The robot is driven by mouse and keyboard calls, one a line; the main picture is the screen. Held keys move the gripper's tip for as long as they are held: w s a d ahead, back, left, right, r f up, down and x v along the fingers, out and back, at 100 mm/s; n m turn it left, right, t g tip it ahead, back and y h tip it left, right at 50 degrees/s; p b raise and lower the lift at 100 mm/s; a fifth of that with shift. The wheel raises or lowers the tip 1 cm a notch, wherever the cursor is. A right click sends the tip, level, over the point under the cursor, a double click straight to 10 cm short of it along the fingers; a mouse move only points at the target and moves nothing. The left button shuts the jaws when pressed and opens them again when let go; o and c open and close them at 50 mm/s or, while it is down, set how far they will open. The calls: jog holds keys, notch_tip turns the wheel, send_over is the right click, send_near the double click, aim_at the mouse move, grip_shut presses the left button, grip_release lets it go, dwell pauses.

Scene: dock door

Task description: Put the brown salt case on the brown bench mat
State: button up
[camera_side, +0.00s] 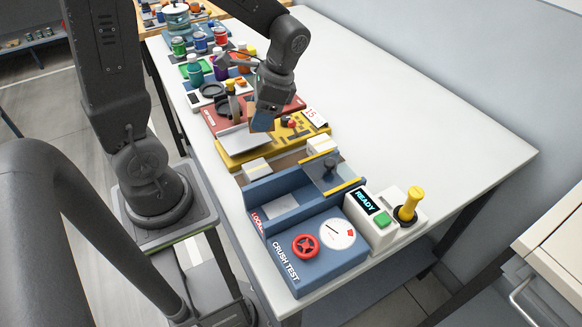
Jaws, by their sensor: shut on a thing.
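My gripper (261,122) is above the red and yellow units in the middle of the table, pointing down. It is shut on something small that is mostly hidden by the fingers. A small brown patch (251,111) shows at its left side; I cannot tell for sure that it is the brown salt case. A brown flat strip (286,165) lies between the yellow unit and the blue crush-test unit, to the front right of my gripper. It may be the brown bench mat, but it is only partly in view.
The blue crush-test unit (318,262) stands at the front, with a READY box (370,222) and a yellow-knobbed lever (408,206) to its right. Pale blocks (257,169) sit near the brown strip. Several coloured jars (195,68) crowd the back. The table's right side is clear.

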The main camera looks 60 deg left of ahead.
jog(key=s+a+n+h, duration=0.1)
jog(key=a+n+h, duration=0.1)
jog(key=a+n, duration=0.25)
send_over(291, 158)
jog(key=s+d, duration=0.2)
jog(key=d, duration=0.1)
jog(key=shift+g, duration=0.3)
notch_tip(291, 158, down, 7)
jog(key=shift+w+f, duration=0.1)
jog(key=shift+w, duration=0.05)
jog(key=shift+f, duration=2)
jog(key=shift+f, duration=0.2)
jog(key=o, duration=1)
jog(key=shift+r, duration=0.1)
